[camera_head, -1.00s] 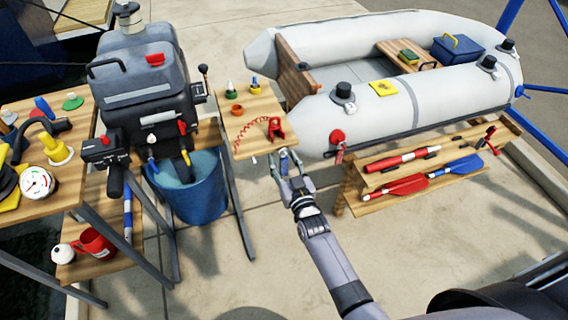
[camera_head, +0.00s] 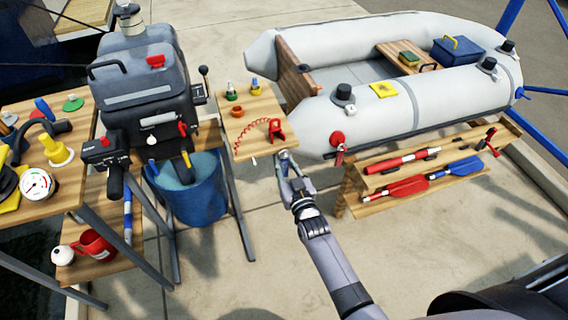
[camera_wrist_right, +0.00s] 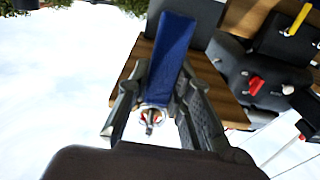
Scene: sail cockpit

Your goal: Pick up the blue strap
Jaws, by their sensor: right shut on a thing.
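The blue strap (camera_wrist_right: 174,55) is a flat, deep blue band in the right wrist view. It runs from between the fingers of my right gripper (camera_wrist_right: 155,100) up across the underside of a wooden board. The gripper is shut on the strap. A small metallic piece with red on it shows between the fingers at the strap's lower end. In the head view my right gripper (camera_head: 287,165) is just below the front edge of the small wooden table (camera_head: 235,128). I cannot make out the strap there. My left gripper is not in view.
The small table holds a red coiled cord (camera_head: 248,135) and small pots. An outboard motor (camera_head: 145,85) and a blue bucket (camera_head: 195,190) stand to the left. A grey inflatable boat (camera_head: 390,115) and a bench with paddles (camera_head: 435,178) are on the right. Open floor lies below.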

